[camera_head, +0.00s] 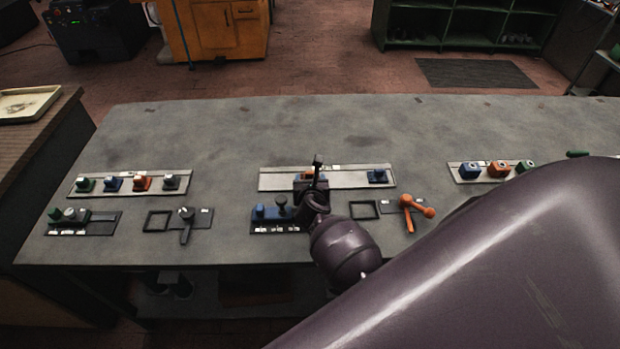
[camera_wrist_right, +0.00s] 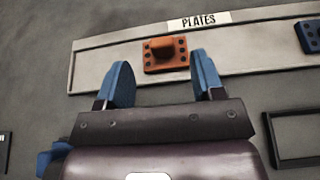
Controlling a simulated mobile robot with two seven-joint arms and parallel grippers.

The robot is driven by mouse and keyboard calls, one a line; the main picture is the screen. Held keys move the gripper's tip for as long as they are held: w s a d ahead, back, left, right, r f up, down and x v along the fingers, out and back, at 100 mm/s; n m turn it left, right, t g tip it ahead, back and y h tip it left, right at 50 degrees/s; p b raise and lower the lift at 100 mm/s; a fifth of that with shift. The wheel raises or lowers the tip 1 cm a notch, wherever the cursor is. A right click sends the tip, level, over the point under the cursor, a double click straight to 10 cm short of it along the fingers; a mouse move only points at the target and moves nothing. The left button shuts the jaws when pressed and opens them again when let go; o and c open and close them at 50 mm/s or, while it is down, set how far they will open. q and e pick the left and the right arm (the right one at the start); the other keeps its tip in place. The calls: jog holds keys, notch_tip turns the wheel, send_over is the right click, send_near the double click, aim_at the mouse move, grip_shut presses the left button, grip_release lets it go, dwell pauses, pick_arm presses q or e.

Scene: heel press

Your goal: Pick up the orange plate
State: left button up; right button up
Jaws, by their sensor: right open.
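The orange plate (camera_wrist_right: 167,55) lies on a pale strip labelled PLATES (camera_wrist_right: 240,48) in the right wrist view. It has dark holes and a raised orange knob in the middle. My right gripper (camera_wrist_right: 165,78) is open, with its blue fingertips apart on either side of the plate's near edge, and nothing is held. In the head view the right gripper (camera_head: 316,172) hides most of the orange plate; a bit of orange shows beside it. A blue plate (camera_head: 377,176) sits at the right end of the same strip. My left gripper is not in view.
A blue fixture (camera_head: 270,214) stands close in front of the strip. An empty black square frame (camera_head: 364,210) and an orange-handled lever (camera_head: 414,210) are to its right. Other strips with coloured blocks lie left (camera_head: 128,183) and right (camera_head: 485,172). The table's far part is clear.

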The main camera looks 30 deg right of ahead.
aim_at(310, 174)
jog(key=shift+b+x, duration=0.35)
jog(key=shift+x, duration=1.8)
jog(key=shift+s, duration=0.1)
jog(key=shift+c, duration=0.3)
